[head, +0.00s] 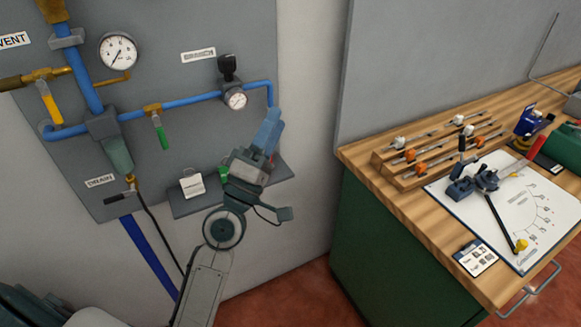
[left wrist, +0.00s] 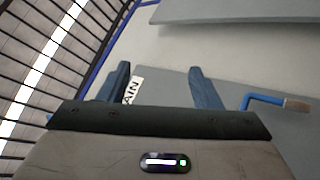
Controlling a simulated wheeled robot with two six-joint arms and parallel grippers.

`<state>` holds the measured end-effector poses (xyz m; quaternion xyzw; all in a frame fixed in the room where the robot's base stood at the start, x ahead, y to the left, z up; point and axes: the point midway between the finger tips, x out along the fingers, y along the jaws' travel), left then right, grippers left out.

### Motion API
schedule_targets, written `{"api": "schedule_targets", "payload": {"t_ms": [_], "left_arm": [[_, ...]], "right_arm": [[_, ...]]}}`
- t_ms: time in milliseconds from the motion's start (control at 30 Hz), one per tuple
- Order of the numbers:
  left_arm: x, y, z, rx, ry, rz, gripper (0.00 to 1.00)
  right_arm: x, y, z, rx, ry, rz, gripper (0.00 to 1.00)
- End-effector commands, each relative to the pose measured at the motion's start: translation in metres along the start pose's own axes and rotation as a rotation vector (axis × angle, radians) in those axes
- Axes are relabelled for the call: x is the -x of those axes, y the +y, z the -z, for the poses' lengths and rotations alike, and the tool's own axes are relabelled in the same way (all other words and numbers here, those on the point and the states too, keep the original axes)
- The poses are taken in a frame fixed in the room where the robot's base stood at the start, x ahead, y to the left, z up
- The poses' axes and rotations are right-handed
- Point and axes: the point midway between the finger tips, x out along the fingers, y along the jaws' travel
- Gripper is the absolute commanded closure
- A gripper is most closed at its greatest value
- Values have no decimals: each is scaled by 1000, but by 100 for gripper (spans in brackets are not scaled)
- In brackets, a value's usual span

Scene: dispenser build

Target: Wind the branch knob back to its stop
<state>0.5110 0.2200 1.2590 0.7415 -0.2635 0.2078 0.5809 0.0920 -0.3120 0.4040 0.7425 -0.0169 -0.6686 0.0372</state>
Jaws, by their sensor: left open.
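The branch knob (head: 228,67) is a black knob on top of the small regulator under the BRANCH label (head: 198,55) on the grey wall panel. A small white-faced gauge (head: 235,98) sits just below it on the blue branch pipe (head: 190,100). My left gripper (head: 269,126) is below and to the right of the knob, apart from it. In the left wrist view its two blue fingers (left wrist: 160,82) are spread with nothing between them; the knob does not show there. My right gripper is in neither view.
A larger gauge (head: 118,51), a yellow-handled valve (head: 49,100) and a green-handled valve (head: 160,133) are on the panel. A wooden bench (head: 400,205) with racks and tools stands at right.

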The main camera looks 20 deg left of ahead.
Motion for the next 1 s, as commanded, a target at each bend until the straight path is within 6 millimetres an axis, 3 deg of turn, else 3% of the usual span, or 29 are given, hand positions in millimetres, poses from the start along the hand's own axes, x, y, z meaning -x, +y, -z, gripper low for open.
{"api": "schedule_targets", "payload": {"t_ms": [200,400,1000], "left_arm": [[23,-19,-31,-143,-164,92,42],[40,-32,-48,-229,-266,153,42],[48,-39,-56,-264,-311,181,42]], "right_arm": [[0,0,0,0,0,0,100],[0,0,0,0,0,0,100],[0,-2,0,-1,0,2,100]]}}
